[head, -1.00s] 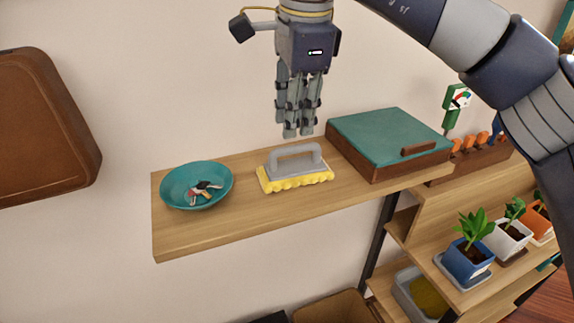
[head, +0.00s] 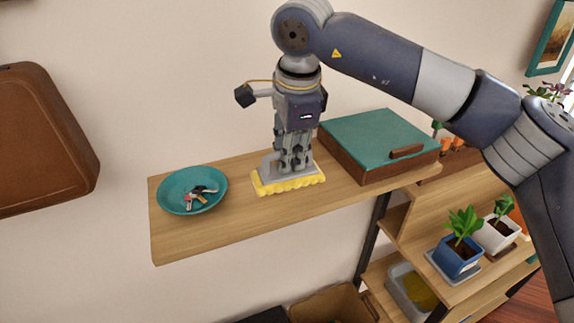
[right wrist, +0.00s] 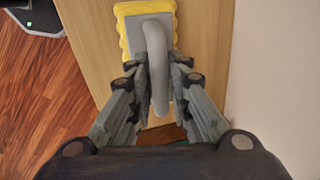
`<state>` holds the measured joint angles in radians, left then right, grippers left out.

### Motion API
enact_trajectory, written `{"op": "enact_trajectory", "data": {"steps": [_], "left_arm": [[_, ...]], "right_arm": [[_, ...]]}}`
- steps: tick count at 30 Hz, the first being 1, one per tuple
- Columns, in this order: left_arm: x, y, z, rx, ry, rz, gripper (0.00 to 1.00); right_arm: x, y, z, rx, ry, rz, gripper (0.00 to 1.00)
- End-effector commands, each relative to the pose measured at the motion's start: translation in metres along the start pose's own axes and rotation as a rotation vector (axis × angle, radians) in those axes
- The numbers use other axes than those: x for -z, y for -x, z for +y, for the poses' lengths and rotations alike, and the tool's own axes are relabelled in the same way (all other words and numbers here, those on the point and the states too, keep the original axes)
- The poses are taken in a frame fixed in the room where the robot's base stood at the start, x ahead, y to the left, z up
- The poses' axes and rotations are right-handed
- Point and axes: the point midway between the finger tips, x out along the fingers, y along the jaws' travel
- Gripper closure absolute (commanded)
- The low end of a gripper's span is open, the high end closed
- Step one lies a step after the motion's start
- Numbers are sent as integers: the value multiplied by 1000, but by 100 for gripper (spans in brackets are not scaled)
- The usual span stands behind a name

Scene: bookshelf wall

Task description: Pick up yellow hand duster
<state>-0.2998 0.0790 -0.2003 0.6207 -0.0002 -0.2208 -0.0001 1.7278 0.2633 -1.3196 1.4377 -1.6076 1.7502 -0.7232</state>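The yellow hand duster (head: 288,185) lies on the wooden shelf (head: 250,220), with a grey top and a grey handle. It also shows in the right wrist view (right wrist: 128,35). My right gripper (head: 294,166) points straight down at the duster and hides much of its handle in the head view. In the right wrist view the gripper (right wrist: 158,75) is open, with its fingers on either side of the handle. I cannot tell whether the fingers touch it. My left gripper is not in view.
A teal bowl (head: 175,199) with small items stands left of the duster. A teal-topped box (head: 375,140) stands close on its right. The wall is right behind the shelf. Potted plants (head: 458,256) stand on lower shelves at the right.

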Motion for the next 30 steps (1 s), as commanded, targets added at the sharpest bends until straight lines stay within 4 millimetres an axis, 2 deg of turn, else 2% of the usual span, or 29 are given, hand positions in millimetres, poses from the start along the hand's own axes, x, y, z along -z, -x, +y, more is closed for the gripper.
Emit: {"op": "enact_trajectory", "data": {"steps": [14, 19, 23, 30], "left_arm": [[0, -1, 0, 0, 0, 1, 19], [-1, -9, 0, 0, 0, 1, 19], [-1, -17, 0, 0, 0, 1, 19], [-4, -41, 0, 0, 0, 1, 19]], "right_arm": [[0, 2, -1, 1, 0, 0, 100], [0, 13, -3, 2, -1, 0, 100], [0, 32, -7, 4, -2, 0, 100], [-29, 43, 34, 3, 6, 1, 100]]}}
